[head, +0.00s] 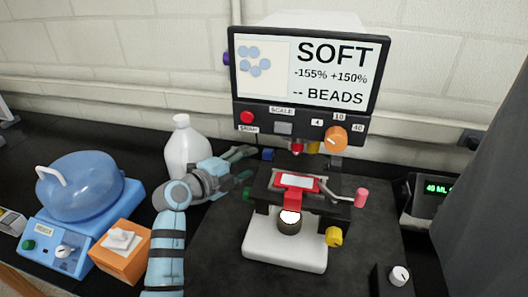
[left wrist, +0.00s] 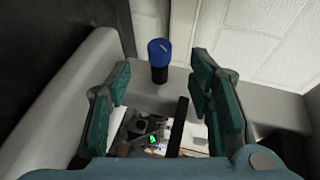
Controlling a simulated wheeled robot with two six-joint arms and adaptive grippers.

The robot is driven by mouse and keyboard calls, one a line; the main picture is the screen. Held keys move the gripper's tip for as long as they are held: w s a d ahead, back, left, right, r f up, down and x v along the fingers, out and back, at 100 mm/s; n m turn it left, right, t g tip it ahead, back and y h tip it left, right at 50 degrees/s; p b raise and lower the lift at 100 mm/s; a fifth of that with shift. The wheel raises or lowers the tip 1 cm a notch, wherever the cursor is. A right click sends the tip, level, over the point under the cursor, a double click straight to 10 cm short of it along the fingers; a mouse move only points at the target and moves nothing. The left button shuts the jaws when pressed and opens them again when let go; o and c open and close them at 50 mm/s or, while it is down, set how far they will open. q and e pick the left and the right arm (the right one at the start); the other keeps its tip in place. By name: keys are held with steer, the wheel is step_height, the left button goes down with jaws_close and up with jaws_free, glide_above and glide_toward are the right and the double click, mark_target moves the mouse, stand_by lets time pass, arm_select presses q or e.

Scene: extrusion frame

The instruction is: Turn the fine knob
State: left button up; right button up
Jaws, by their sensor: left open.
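The microscope-like device (head: 285,247) stands on the dark bench mat with a screen reading "SOFT" on top. A blue knob (head: 267,154) sits on its left side. In the left wrist view a blue-capped knob on a black stem (left wrist: 159,60) stands out from a pale body, beyond and between my fingers. No label shows which knob is the fine one. My left gripper (head: 249,166) is open and empty, left of the device, its teal fingers pointing towards the blue knob. In the left wrist view the open fingers (left wrist: 162,82) do not touch the knob. My right gripper is not in view.
An orange knob (head: 336,139), a yellow knob (head: 334,236) and a pink-ended lever (head: 361,198) stick out on the device's right. A white bottle (head: 187,148) stands behind my left arm. A blue machine (head: 78,192) and an orange box (head: 122,254) are at left.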

mark_target(265, 154)
arm_select(q)
steer(key=b+x, duration=0.1)
steer(key=x, duration=0.3)
steer(key=b+x, duration=0.1)
steer(key=x, duration=0.3)
steer(key=shift+f, duration=0.2)
steer(key=shift+w+d+b, duration=0.35)
steer(key=shift+w+b, duration=0.05)
steer(key=shift+b, duration=0.1)
jaws_close()
steer(key=t+h+b, duration=0.1)
steer(key=b, duration=0.3)
steer(key=m+t+h+b, duration=0.1)
steer(key=b, duration=0.3)
steer(key=shift+f+t, duration=0.4)
steer(key=shift+r+m+b, duration=0.2)
steer(key=shift+m+b, duration=0.1)
steer(key=shift+b, duration=0.1)
steer(key=shift+r, duration=0.2)
